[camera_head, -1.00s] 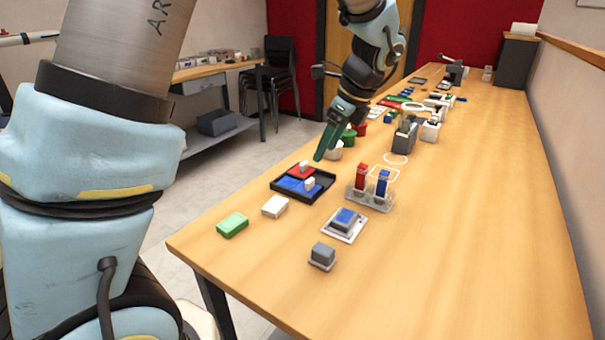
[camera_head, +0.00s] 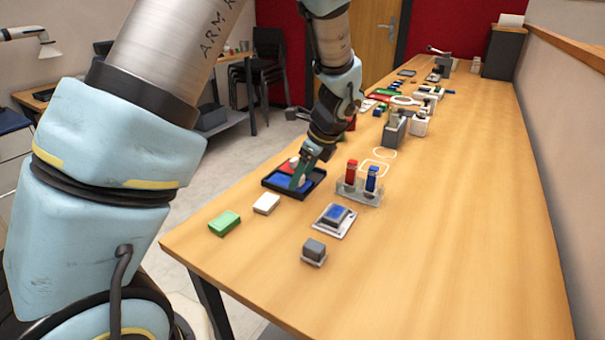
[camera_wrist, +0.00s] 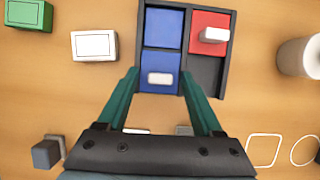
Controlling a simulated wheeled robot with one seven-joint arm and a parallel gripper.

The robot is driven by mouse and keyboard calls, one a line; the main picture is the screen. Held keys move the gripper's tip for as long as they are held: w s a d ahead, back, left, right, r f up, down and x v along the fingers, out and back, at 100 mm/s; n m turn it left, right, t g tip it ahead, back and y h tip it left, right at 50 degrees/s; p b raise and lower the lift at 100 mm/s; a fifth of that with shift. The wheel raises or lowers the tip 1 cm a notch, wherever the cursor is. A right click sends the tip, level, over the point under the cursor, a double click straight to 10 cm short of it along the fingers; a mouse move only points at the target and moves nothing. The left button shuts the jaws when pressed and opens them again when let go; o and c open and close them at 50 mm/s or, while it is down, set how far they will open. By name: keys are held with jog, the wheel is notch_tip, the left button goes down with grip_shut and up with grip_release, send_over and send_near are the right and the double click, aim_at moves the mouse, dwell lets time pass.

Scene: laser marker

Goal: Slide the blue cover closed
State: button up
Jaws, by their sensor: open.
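A black tray (camera_head: 276,191) with two side-by-side slots lies on the table; it also shows in the wrist view (camera_wrist: 232,45). Its left slot there holds a blue cover with a white handle (camera_wrist: 160,78) at the near end, and a plain blue area (camera_wrist: 164,28) beyond it. The right slot has a red cover (camera_wrist: 202,43) with a white handle at the far end and a bare dark near end. My gripper (camera_wrist: 159,74) is open above the tray, one green finger on each side of the blue cover's handle. Contact cannot be told.
A white block (camera_head: 266,204) and a green block (camera_head: 224,223) lie near the tray's left. A clear rack (camera_head: 345,192) with red and blue pieces stands close to its right. A grey block (camera_head: 314,251) sits nearer. The table's right side is clear.

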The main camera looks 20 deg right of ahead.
jog(key=shift+c, duration=0.4)
grip_shut()
dwell(0.9)
